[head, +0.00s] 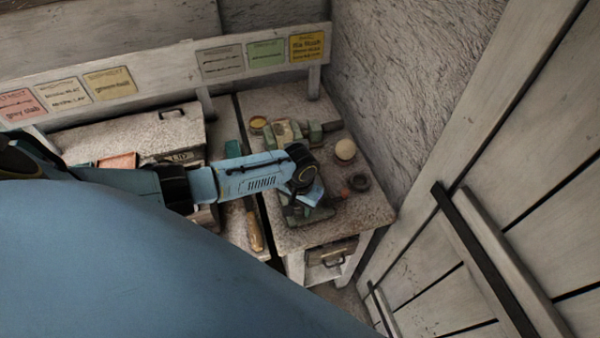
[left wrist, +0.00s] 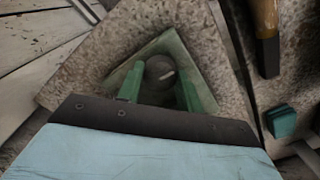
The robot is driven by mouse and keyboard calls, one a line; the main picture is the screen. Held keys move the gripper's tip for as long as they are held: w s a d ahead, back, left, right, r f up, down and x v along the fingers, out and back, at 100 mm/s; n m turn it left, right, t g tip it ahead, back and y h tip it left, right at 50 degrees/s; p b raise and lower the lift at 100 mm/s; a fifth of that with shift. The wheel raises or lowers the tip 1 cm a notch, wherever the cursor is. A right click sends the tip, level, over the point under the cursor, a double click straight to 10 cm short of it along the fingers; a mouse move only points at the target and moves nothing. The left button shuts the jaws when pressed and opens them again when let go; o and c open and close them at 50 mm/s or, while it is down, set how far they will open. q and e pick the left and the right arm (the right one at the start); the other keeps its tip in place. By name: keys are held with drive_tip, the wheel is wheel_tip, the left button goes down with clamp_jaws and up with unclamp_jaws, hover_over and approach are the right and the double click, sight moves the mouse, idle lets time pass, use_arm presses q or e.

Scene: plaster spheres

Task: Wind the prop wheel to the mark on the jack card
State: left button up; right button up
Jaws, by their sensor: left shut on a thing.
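My left gripper (head: 306,190) is over the front of the small right-hand bench, pointing down at a green fixture (head: 312,216). In the left wrist view a dark round wheel (left wrist: 158,72) with a short pale mark sits over a green plate (left wrist: 172,45). Green uprights stand on both sides of it, and I cannot tell whether they are fingers or fixture. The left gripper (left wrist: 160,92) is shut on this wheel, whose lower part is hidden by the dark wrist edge. Cards hang on the back rail; their small print is unreadable, so I cannot tell the jack card. My right gripper is out of view.
A pale sphere (head: 345,149), a dark ring (head: 358,182) and a yellow-topped tin (head: 258,123) stand on the bench (head: 375,208). Green blocks (head: 290,132) lie behind my gripper. A wooden-handled tool (head: 254,232) lies left of the gap. A rough wall and plank door close the right side.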

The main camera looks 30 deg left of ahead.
use_arm(q)
drive_tip(key=shift+m, duration=0.9)
drive_tip(key=o, duration=1)
drive_tip(key=shift+a, duration=0.15)
